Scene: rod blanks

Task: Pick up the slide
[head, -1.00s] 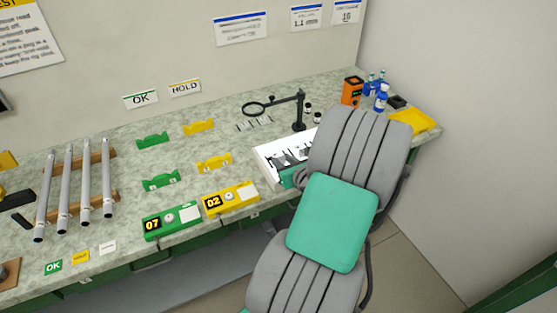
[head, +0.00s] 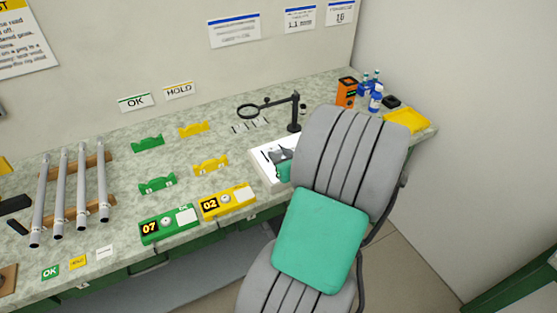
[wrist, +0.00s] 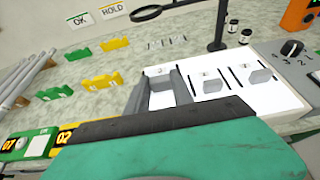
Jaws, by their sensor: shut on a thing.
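The white panel (wrist: 235,98) holds a row of light-grey blocks between short black lines. I take the leftmost block (wrist: 161,99) to be the slide. In the wrist view my gripper (wrist: 163,88) is shut on this block, with a grey finger on each side of it. I cannot tell whether the block still touches the panel. In the head view my gripper (head: 281,156) is over the panel (head: 262,160), and my arm hides the block and much of the panel.
Two more blocks (wrist: 213,83) (wrist: 260,75) sit to the right, then a black knob (wrist: 292,48). A magnifier stand (head: 294,112) is behind the panel. A yellow 02 box (head: 228,202) and a green 07 box (head: 168,226) stand to the left.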

